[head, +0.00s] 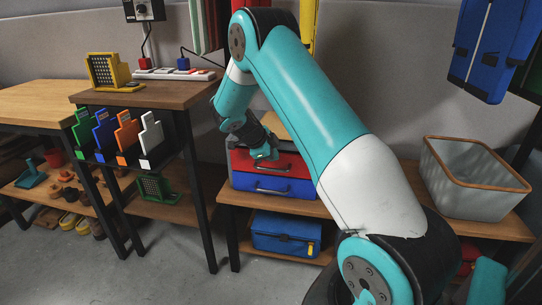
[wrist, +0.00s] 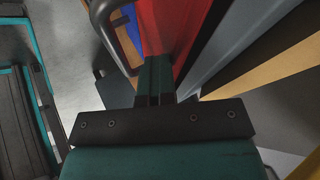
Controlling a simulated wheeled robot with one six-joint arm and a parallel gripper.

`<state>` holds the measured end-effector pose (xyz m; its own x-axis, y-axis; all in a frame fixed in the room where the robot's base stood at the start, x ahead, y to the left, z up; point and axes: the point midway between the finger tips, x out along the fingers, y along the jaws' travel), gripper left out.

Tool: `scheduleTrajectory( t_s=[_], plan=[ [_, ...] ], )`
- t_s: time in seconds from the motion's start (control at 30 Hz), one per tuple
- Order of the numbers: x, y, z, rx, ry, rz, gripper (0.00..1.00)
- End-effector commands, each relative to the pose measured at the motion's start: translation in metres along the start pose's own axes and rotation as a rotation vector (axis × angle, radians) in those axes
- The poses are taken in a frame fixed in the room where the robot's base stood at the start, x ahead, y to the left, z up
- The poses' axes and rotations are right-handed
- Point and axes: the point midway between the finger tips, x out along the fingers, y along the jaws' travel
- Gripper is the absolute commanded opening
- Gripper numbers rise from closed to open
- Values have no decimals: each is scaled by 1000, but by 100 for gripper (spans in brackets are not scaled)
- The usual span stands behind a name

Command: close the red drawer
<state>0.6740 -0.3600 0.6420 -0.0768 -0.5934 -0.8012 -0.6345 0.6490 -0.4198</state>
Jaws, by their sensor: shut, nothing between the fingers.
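The red drawer (head: 296,165) is the upper drawer of a small cabinet on a low wooden bench in the head view. Its front has a grey bar handle. In the wrist view the red front (wrist: 168,22) fills the top middle, with the dark handle (wrist: 104,22) to the left of the fingers. My gripper (head: 266,154) is shut and empty at the upper part of the red front. In the wrist view the fingers (wrist: 154,62) point at the red front; I cannot tell whether they touch it. How far the drawer stands out is unclear.
A blue drawer (head: 300,188) sits directly below the red one. A blue toolbox (head: 284,235) is on the shelf underneath. A grey bin (head: 462,180) stands on the bench to the right. A wooden table (head: 150,95) with colored holders is to the left. Grey floor (head: 170,280) is clear in front.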

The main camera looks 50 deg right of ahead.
Motion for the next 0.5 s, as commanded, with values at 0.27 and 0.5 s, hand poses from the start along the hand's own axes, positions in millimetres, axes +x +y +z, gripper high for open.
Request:
scheduleTrajectory(
  t_s=[0.27, 0.5],
  plan=[
    [-14, 27, 0, 7, 4, -2, 0],
    [-75, 28, 0, 7, 1, -2, 0]
  ],
)
